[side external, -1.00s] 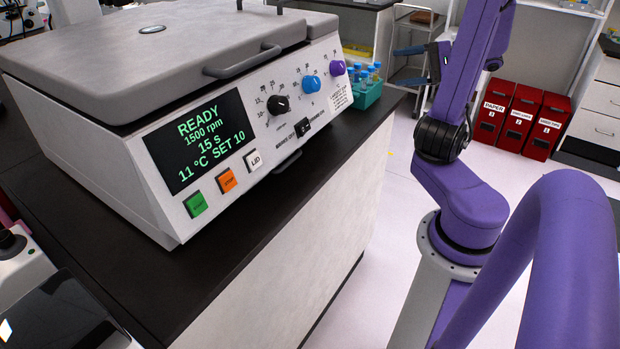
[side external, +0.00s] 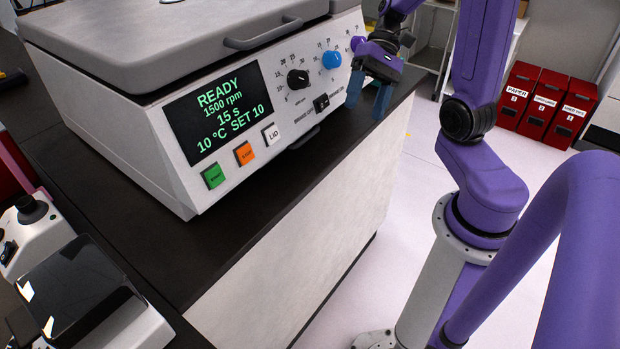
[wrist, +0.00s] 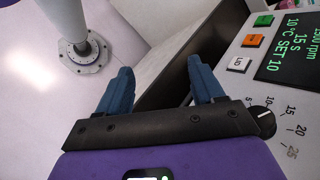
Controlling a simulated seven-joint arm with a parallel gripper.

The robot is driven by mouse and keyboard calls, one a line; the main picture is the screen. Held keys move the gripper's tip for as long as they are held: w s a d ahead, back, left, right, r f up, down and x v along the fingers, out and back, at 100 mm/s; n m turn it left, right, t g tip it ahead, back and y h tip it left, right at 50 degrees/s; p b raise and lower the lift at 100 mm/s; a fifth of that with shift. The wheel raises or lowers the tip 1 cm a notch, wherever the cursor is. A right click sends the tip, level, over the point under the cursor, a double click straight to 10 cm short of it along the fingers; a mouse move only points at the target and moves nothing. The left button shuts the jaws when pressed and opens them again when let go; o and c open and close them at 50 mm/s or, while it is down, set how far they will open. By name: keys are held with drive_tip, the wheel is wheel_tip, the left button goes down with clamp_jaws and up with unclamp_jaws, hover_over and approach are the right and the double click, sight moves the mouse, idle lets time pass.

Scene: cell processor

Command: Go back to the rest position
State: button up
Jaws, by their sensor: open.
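My gripper (side external: 369,97) hangs in front of the right end of the cell processor's panel, by the edge of the black bench top. Its two blue fingers point down, stand apart and have nothing between them. In the wrist view the open fingers (wrist: 160,70) also show empty, with the bench edge beyond them. The cell processor (side external: 120,130) stands on the bench with its grey lid (side external: 150,45) down. Its display (side external: 218,110) reads READY, 1500 rpm, 15 s, 10 °C, SET 10.
The black bench top (side external: 250,225) is clear in front of the processor. A device with a dark glossy top (side external: 75,290) stands at the lower left. Red bins (side external: 545,100) stand on the floor at the back right. The floor (side external: 385,225) beside the bench is open.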

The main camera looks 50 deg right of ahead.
drive_tip(key=s+a+f+n+t+h, duration=0.2)
drive_tip(key=s+a+n+h, duration=0.6)
drive_tip(key=n, duration=1)
drive_tip(key=s+a, duration=0.4)
drive_tip(key=shift+s+a, duration=0.15)
drive_tip(key=shift+s, duration=0.05)
drive_tip(key=shift+w, duration=0.1)
idle(0.8)
